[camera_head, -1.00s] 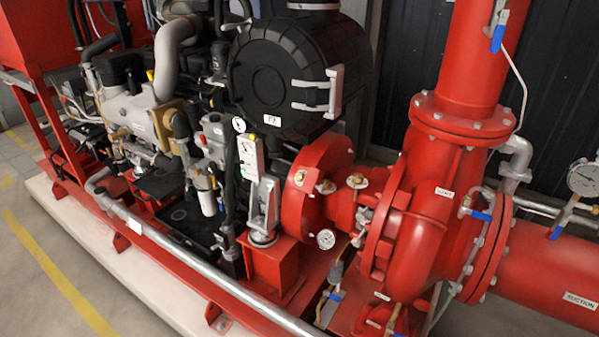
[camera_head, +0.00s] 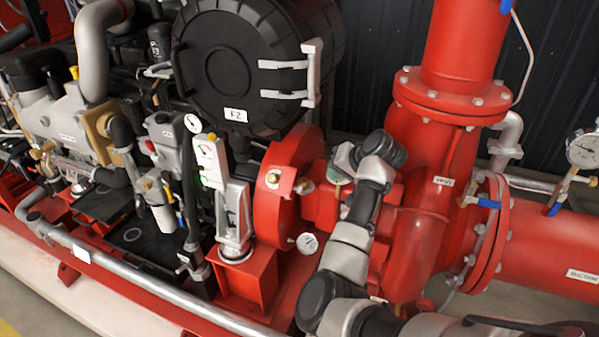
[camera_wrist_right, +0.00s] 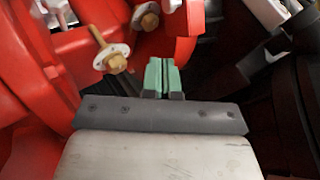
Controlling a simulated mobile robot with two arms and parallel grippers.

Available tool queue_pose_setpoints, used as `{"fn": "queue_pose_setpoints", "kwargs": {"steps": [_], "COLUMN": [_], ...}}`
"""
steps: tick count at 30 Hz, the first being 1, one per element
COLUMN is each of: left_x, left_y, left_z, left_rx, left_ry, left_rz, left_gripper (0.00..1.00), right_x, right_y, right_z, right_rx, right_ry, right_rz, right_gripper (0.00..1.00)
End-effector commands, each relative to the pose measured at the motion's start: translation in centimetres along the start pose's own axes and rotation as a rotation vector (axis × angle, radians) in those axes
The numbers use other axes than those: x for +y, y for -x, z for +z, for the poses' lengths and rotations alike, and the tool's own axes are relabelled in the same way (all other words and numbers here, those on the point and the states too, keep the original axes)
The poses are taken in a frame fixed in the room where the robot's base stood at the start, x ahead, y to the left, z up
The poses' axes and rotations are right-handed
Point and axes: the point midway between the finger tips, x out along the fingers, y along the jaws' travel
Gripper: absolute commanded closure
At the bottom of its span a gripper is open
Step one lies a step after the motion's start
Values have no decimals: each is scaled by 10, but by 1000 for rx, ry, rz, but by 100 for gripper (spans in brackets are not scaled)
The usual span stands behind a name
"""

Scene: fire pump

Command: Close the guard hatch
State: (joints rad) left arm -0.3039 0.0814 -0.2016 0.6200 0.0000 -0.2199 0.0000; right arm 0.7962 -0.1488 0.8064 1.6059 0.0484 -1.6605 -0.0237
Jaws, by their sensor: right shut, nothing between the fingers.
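No part is clearly marked as the guard hatch, and I cannot tell its hinge or whether it stands open. The likeliest place is the red coupling housing (camera_head: 283,225) between engine and pump, which has brass bolts on pale washers. My right gripper (camera_head: 337,173) is just to the right of this housing, partly hidden by its own wrist. In the right wrist view its green fingertips (camera_wrist_right: 160,76) are together and empty, in front of red metal and below a brass bolt (camera_wrist_right: 117,61). I cannot tell if they touch it. My left gripper is not in view.
A round black canister (camera_head: 225,75) with a pale bracket (camera_head: 311,75) hangs above the housing. The red pump body (camera_head: 420,220) stands close on the right. A small gauge (camera_head: 307,243) and a grey rail (camera_head: 150,287) lie below.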

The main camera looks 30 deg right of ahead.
Motion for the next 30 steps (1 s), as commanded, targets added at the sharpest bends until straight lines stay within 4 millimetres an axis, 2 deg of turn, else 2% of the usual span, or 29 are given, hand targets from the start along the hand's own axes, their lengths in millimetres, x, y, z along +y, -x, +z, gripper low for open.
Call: {"fn": "queue_pose_setpoints", "kwargs": {"steps": [4, 10, 12, 18, 30], "left_x": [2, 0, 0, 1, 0], "left_y": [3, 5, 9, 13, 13], "left_z": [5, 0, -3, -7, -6], "left_rx": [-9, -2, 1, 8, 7], "left_ry": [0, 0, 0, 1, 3], "left_rz": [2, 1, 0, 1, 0], "left_gripper": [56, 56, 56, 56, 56], "right_x": [-1, -2, -16, -30, -33], "right_y": [-34, -73, -78, -89, -92], "right_z": [0, 0, 0, 2, 2], "right_rx": [-5, -4, -2, 0, 0], "right_ry": [1, 2, 3, 1, 2], "right_rz": [0, -1, -3, 0, 2], "right_gripper": [100, 100, 100, 100, 100]}}
